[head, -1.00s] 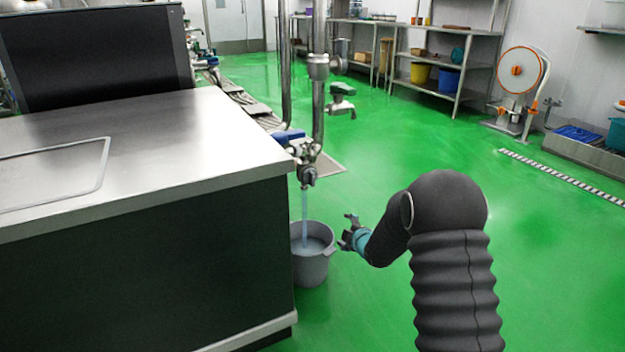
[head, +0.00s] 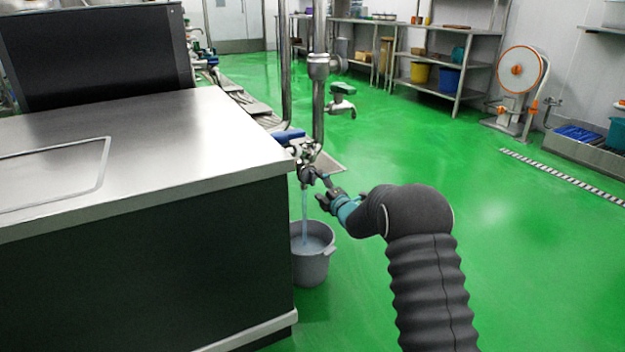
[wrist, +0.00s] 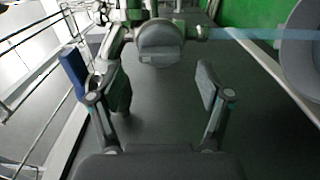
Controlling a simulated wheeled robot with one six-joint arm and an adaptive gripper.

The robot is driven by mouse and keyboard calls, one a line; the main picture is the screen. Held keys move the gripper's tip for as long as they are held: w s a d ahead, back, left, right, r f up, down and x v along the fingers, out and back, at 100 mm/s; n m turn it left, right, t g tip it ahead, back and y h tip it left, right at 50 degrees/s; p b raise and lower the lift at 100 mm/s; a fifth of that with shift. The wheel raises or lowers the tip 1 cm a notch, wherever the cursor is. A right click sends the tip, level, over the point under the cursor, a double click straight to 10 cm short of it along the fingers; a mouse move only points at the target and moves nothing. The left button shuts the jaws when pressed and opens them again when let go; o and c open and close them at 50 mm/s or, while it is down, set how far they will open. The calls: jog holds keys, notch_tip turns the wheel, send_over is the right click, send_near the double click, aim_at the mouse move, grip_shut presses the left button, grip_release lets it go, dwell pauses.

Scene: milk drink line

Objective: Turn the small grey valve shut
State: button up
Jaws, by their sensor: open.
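The small grey valve (head: 308,175) sits low on the steel pipework at the counter's corner. Water (head: 305,205) runs down from it into a grey bucket (head: 311,262). My gripper (head: 322,191) is open and empty, just to the right of and slightly below the valve. In the wrist view the valve's round grey knob (wrist: 158,43) is ahead of the open fingertips (wrist: 153,82), roughly centred between them. No finger appears closed on it. The water stream (wrist: 255,34) runs sideways to the right there, towards the bucket (wrist: 302,50).
A steel-topped counter (head: 150,125) stands close on the left. The green floor (head: 520,250) to the right is clear.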

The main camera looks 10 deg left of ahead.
aim_at(314, 180)
jog(key=shift+x, duration=2.75)
jog(key=c, duration=1)
